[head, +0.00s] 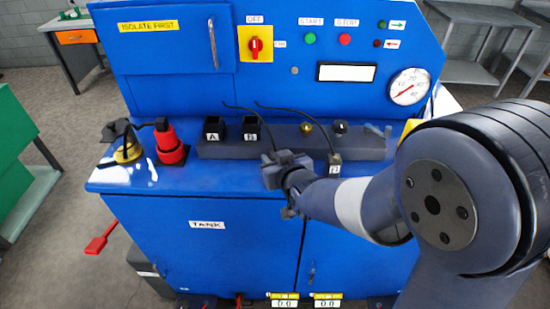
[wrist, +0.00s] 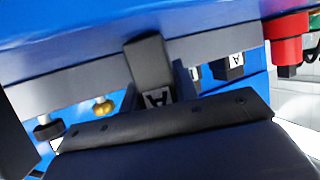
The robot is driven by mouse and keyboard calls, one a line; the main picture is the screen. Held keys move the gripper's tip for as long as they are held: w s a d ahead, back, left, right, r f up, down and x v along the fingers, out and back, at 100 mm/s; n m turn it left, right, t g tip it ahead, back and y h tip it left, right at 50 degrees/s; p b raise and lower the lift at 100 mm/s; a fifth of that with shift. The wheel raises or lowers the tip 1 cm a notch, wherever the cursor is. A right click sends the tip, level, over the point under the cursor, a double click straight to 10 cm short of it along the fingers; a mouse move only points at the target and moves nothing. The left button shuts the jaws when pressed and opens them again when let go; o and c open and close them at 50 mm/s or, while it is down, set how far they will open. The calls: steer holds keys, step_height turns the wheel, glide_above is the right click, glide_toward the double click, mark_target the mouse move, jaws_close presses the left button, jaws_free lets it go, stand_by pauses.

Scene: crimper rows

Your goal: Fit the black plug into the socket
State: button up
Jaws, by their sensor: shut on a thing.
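My gripper (head: 284,163) is in front of the dark rail on the blue machine, shut on a black plug. In the wrist view the black plug (wrist: 149,62) is a dark block in the jaws, with a white tag that appears to read A. A thin black cable runs up from my gripper. The black sockets, tagged A (head: 213,129) and B (head: 251,131), stand on the rail to the left of my gripper. The wrist view shows them to the right of the plug. The plug is apart from both. Its front end is not clearly visible.
A second tagged plug (head: 334,161) with a cable is at the rail's front, right of my gripper. A brass knob (head: 306,128) and black knob (head: 341,127) stand on the dark rail (head: 280,149). A red connector (head: 170,147) stands left. A gauge (head: 409,86) is behind.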

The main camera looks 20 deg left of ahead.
steer(key=shift+f, duration=0.2)
steer(key=o, duration=0.7)
steer(key=shift+r, duration=0.25)
